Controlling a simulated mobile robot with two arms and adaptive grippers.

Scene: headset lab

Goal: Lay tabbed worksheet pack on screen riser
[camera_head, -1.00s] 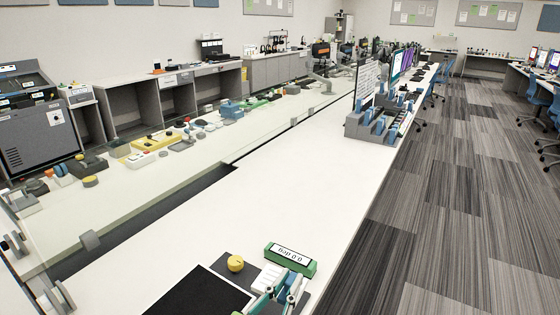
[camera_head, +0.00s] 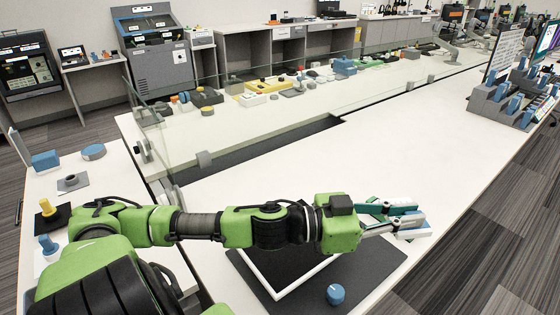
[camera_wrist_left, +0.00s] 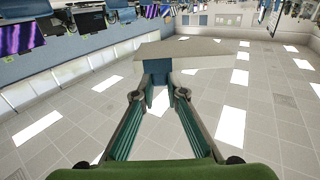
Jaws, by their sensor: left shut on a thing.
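My left gripper (camera_head: 395,214) reaches in over the near counter. In the left wrist view its two teal fingers (camera_wrist_left: 155,110) are closed on a flat pale slab with a blue part between the fingertips. This slab appears to be the tabbed worksheet pack (camera_wrist_left: 205,52). My right gripper is not in view.
A dark mat (camera_head: 375,262) lies under the panel, with a blue knob (camera_head: 335,293) on it. A grey rack with blue parts (camera_head: 505,102) stands at the far right. The white counter (camera_head: 400,150) between is clear. A glass pane (camera_head: 235,90) stands left.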

